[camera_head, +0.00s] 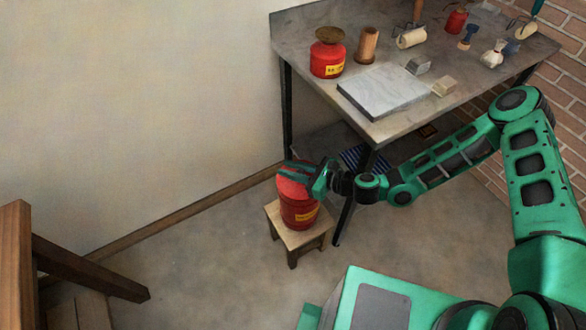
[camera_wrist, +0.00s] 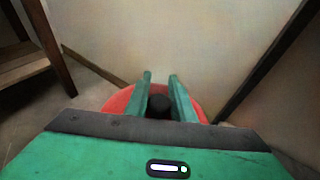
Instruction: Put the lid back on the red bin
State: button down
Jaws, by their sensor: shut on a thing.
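My gripper (camera_head: 301,169) is over the lid from the right. In the wrist view my gripper (camera_wrist: 160,77) has its two green fingers around the lid's dark knob (camera_wrist: 160,106). The red lid (camera_wrist: 120,101) shows around the fingers. The bin's rim is hidden.
A grey table (camera_head: 300,23) stands behind, with a red can (camera_head: 327,58), a stone slab (camera_head: 384,91) and several small tools on it. Its front leg (camera_head: 345,210) is close to the stool's right.

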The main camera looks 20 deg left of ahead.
jog(key=shift+f, duration=0.1)
dwell(0.6)
jog(key=c, duration=0.9)
grip_release()
jog(key=shift+c, duration=0.2)
jog(key=shift+r, duration=3.5)
grip_shut()
